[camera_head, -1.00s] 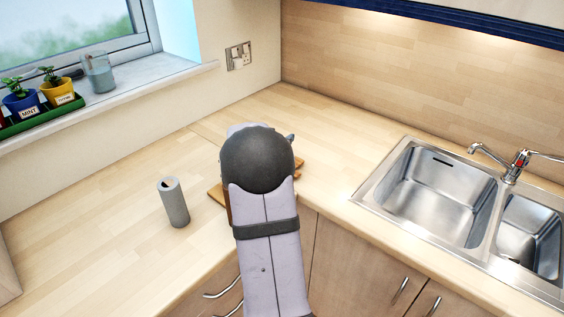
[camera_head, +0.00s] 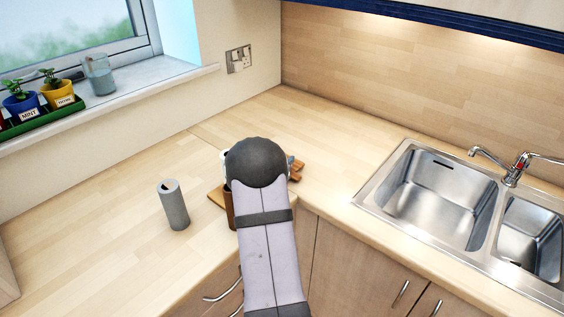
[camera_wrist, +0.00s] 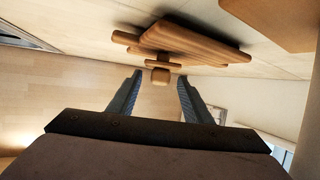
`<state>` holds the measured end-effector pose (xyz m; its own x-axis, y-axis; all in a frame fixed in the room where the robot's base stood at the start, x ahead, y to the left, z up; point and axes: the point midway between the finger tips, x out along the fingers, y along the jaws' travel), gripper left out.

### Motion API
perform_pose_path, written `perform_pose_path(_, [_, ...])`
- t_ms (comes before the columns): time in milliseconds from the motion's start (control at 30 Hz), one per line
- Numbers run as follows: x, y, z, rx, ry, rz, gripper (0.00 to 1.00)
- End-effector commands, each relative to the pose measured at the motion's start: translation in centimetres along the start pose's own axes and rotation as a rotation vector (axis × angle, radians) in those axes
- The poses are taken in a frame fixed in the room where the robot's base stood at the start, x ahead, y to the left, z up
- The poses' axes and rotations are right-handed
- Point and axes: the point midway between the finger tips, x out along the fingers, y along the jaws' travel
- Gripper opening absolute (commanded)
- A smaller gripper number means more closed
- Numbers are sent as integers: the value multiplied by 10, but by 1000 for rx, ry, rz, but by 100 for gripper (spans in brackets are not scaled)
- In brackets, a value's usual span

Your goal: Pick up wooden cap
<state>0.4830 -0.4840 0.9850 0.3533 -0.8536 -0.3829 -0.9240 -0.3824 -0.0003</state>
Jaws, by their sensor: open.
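A small wooden piece (camera_wrist: 160,75) that looks like the wooden cap shows in the wrist view, just beyond and between my fingertips. A thin wooden part behind it seems to join it to or overlap a wooden board (camera_wrist: 200,42). My gripper (camera_wrist: 159,79) is open, with its two dark fingers on either side of the cap's outline and nothing held. I cannot tell how far the cap is from the fingertips. In the head view my arm hides my gripper and the cap. Part of the wooden board shows right of my arm (camera_head: 297,169).
A grey cylinder (camera_head: 173,204) stands on the worktop left of my arm. A brown object (camera_head: 229,208) is partly hidden by my arm. The sink (camera_head: 439,192) is at the right. Potted plants (camera_head: 60,91) and a glass (camera_head: 99,75) stand on the windowsill. The left worktop is mostly clear.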

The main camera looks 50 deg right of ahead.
Motion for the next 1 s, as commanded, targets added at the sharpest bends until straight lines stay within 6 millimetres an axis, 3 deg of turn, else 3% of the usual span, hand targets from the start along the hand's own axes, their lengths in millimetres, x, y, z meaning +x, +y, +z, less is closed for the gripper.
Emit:
perform_pose_path(167, [4,1,0,0,0,1,45])
perform_pose_path(633, [52,1,-1,1,0,1,45])
perform_pose_path(1000, [58,0,0,0,0,0,45])
